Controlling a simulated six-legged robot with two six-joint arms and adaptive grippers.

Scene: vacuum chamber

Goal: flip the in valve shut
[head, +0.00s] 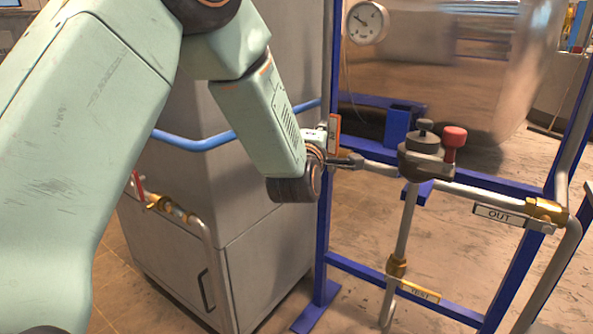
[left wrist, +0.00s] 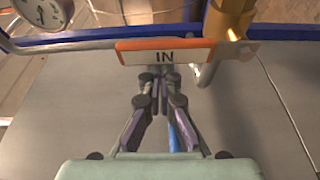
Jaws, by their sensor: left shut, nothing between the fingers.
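The IN plate (left wrist: 165,54), a white label in an orange frame, lies level across the upper middle of the left wrist view. A brass valve body (left wrist: 229,18) shows just beyond its right end, with a grey piece beside it. In the head view the IN plate (head: 333,135) is seen nearly edge-on beside the blue post. My left gripper (left wrist: 162,78) is shut and empty, its fingertips at the plate's lower edge; I cannot tell whether they touch. In the head view this gripper (head: 346,160) is partly hidden by my wrist. My right gripper is not in view.
A blue frame post (head: 326,215) stands close by the gripper. Pipes run right to a red knob (head: 454,137), the OUT plate (head: 497,215) and, below, the TEST plate (head: 420,291). A pressure gauge (head: 366,22) sits above. A grey cabinet (head: 262,255) stands left of the post.

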